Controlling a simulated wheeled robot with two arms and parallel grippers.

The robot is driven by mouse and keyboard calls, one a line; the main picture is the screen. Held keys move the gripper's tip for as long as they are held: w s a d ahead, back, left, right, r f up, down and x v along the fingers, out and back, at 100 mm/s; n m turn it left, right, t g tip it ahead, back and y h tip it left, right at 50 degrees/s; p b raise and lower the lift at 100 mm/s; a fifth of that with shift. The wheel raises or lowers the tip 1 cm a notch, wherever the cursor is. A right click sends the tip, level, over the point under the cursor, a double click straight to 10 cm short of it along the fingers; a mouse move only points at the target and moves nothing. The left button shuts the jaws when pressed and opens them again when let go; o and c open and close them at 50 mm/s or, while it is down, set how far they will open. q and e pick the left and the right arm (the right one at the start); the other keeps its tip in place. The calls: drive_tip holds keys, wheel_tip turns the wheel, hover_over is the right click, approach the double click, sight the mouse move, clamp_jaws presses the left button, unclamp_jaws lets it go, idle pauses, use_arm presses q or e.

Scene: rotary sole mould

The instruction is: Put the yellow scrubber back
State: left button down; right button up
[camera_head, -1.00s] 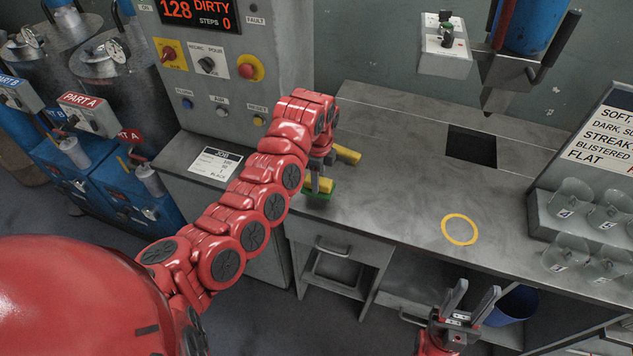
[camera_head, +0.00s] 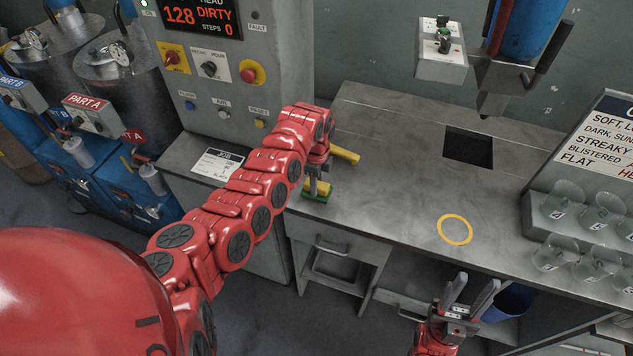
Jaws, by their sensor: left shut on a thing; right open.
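The yellow scrubber (camera_head: 315,195) has a green underside and sits at the left front part of the grey bench top. My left gripper (camera_head: 318,180) points down and is shut on it; the fingers and arm hide part of it. Whether its green side touches the bench is hard to tell. A yellow bar-like piece (camera_head: 345,155) lies just behind the gripper, partly hidden by it. My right gripper (camera_head: 468,300) is open and empty, low at the front of the bench, with its fingers pointing up.
The bench (camera_head: 390,190) has a yellow ring mark (camera_head: 455,230) and a dark square opening (camera_head: 468,146). A control panel (camera_head: 215,80) stands behind my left arm. Clear cups (camera_head: 605,210) stand in a rack at right. A blue bin (camera_head: 510,300) is below the bench. The bench middle is clear.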

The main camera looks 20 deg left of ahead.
use_arm(q)
drive_tip(key=shift+c, duration=2.3)
unclamp_jaws()
drive_tip(key=shift+r, duration=0.35)
wheel_tip(320, 180, up, 5)
drive_tip(key=b, duration=0.3)
drive_tip(key=shift+w+b, duration=0.1)
drive_tip(key=shift+b, duration=0.25)
wheel_tip(320, 180, up, 7)
drive_tip(key=b, duration=0.1)
drive_tip(key=shift+s+f, duration=0.2)
